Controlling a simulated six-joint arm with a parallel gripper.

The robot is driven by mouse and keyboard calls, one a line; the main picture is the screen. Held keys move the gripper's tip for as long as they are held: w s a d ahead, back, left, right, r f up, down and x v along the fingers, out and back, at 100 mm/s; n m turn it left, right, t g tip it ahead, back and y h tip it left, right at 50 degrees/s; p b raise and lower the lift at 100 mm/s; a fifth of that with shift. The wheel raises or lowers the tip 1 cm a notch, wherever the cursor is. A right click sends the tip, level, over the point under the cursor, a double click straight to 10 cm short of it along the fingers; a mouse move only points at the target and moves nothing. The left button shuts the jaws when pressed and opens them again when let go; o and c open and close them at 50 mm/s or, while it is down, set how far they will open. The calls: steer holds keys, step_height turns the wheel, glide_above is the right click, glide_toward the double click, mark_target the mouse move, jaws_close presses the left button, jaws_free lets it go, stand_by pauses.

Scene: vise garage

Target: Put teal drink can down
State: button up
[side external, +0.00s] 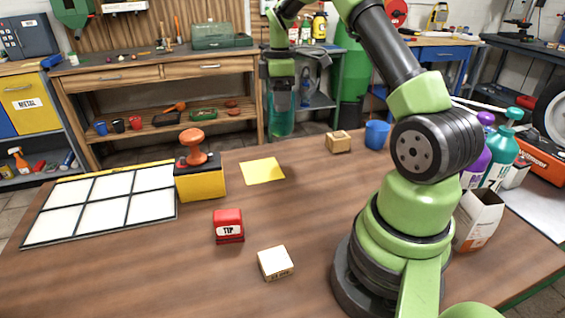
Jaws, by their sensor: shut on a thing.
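My gripper (281,112) hangs down near the back edge of the wooden table, with its fingers shut around the teal drink can (283,121). The can looks upright, and the fingers hide much of it. In the picture its lower end sits above the yellow square sheet (262,171). I cannot tell from this one view how high it is held or whether it is over the table top (330,185).
A gridded white panel (103,203) and an orange-knobbed yellow block (200,180) are at left. A red stamp (228,226) and a pale box (275,263) are in front. A wooden block (338,142) and blue cup (377,134) are at the back. Bottles and a carton (478,220) are right.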

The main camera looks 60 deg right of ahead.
mark_target(282, 132)
steer(key=shift+w+d, duration=0.15)
steer(key=shift+d, duration=0.35)
steer(key=shift+d+f, duration=0.2)
steer(key=shift+f, duration=0.05)
step_height(282, 132, down, 10)
steer(key=shift+r, duration=0.2)
steer(key=o, duration=1.1)
steer(key=shift+f, duration=0.1)
